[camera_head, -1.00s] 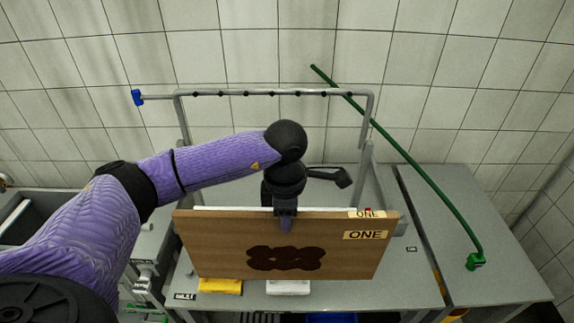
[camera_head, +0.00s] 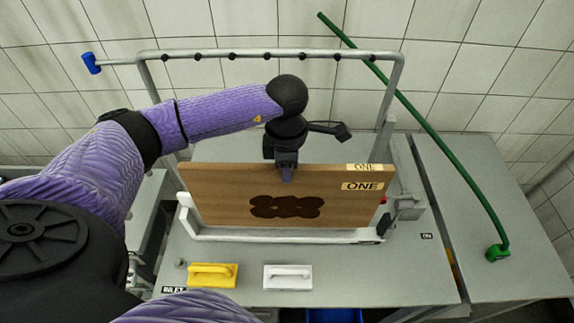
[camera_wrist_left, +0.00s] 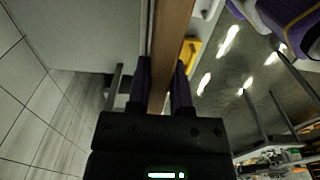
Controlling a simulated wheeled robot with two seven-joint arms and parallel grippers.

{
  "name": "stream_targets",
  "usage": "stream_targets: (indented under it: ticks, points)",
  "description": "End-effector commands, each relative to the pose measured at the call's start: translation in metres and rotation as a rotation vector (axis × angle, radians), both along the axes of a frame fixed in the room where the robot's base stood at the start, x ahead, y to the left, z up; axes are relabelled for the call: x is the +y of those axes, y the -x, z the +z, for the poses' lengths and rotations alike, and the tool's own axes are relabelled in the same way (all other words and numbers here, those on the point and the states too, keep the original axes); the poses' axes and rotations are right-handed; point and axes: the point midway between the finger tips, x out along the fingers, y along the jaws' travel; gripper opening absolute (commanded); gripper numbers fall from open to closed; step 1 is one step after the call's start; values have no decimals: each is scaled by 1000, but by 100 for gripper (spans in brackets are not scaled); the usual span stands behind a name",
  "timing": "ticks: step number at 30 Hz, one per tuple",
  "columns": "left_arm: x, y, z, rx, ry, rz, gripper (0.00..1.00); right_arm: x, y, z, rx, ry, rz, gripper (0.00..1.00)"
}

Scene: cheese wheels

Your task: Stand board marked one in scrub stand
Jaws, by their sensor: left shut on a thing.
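The wooden board marked ONE (camera_head: 225,188) stands upright on its long edge, with a dark stain on its front face. Its lower edge is at the white lower rail of the scrub stand (camera_head: 265,236); I cannot tell whether it rests in it. The stand's grey pipe frame (camera_head: 300,54) rises behind the board. My left gripper (camera_head: 286,172) is shut on the middle of the board's top edge. In the left wrist view the board (camera_wrist_left: 172,50) runs edge-on between the fingers of the left gripper (camera_wrist_left: 162,80). My right gripper does not show.
A yellow scrubber (camera_head: 213,275) and a white one (camera_head: 288,277) lie on the grey table (camera_head: 400,275) in front of the stand. A green pole (camera_head: 430,133) leans against the tiled wall at the right. A blue-ended handle (camera_head: 91,63) sticks out at the frame's upper left.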

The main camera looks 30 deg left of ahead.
Motion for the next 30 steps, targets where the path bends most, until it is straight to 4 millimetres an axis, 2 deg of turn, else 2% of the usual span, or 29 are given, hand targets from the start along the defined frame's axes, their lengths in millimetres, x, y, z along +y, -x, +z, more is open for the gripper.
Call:
stream_targets:
  ticks: [3, 8, 18, 30]
  points:
    - [0, 0, -9, -1, -1, 0, 0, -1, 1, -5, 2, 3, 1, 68]
    - [0, 0, -7, -2, 0, 0, 0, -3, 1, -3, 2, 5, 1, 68]
    - [0, 0, 26, -4, 0, 0, 0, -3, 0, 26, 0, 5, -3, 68]
    - [0, 0, 54, -2, 0, 0, 0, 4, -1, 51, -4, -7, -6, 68]
